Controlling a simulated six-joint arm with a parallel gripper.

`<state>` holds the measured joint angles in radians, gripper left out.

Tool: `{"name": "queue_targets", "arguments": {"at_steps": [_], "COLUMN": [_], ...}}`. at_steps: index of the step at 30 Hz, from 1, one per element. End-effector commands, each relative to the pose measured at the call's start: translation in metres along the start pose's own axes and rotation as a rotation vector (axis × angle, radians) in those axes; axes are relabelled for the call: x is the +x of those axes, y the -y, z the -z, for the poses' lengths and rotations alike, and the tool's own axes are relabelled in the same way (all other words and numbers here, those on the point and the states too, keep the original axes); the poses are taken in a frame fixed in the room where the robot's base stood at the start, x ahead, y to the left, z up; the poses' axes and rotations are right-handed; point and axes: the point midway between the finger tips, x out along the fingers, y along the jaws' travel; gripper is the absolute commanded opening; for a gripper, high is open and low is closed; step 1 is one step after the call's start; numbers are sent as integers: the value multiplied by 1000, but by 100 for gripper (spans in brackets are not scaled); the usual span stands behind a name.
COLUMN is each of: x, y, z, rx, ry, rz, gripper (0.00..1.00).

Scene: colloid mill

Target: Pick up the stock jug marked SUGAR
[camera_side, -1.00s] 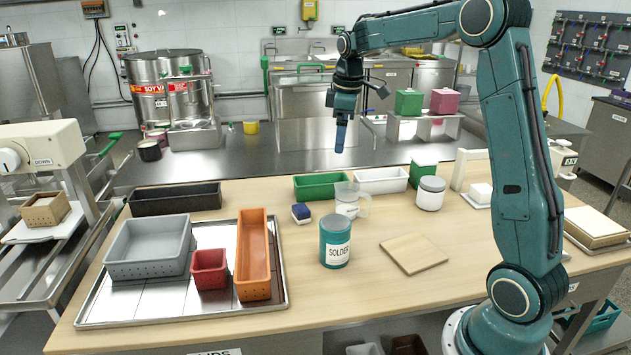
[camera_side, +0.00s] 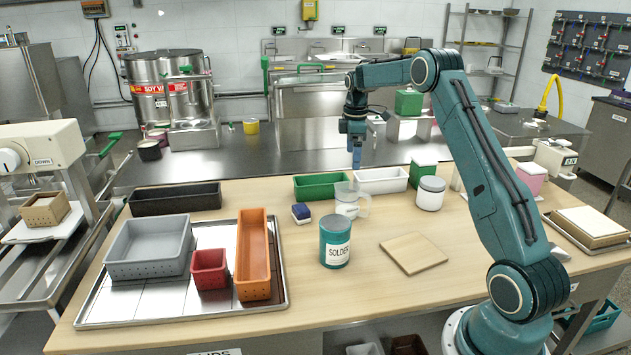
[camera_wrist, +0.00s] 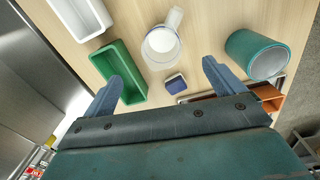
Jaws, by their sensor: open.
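A clear jug (camera_side: 346,206) with a handle and white contents stands upright on the wooden table. No SUGAR marking is readable on it. In the wrist view the jug (camera_wrist: 160,45) lies ahead of the jaws, its handle pointing up in the picture. My gripper (camera_side: 356,161) points down, above and apart from the jug in the side view. In the wrist view my gripper (camera_wrist: 162,84) has its two blue fingers spread wide with nothing between them.
Near the jug are a teal SOLDER canister (camera_side: 335,252), a small dark blue block (camera_side: 301,216), a green bin (camera_side: 321,187), a white bin (camera_side: 380,181) and a white lidded jar (camera_side: 430,198). A wooden board (camera_side: 414,255) lies front right. A metal tray (camera_side: 180,312) holds bins at left.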

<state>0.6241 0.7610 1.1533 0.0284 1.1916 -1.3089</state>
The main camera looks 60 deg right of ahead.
Motion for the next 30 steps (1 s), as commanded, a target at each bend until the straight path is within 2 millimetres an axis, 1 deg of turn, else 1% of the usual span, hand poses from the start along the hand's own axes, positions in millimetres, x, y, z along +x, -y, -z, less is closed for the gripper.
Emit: {"name": "queue_targets", "arguments": {"at_steps": [5, 15, 18, 22, 30], "x": [14, 63, 74, 83, 86], "y": [0, 1, 1, 1, 1], "z": [0, 0, 0, 0, 0], "rx": [0, 1, 1, 1, 1], "ry": [1, 1, 1, 0, 0], "rz": [3, 3, 2, 2, 1], "gripper": [94, 94, 94, 94, 94]}}
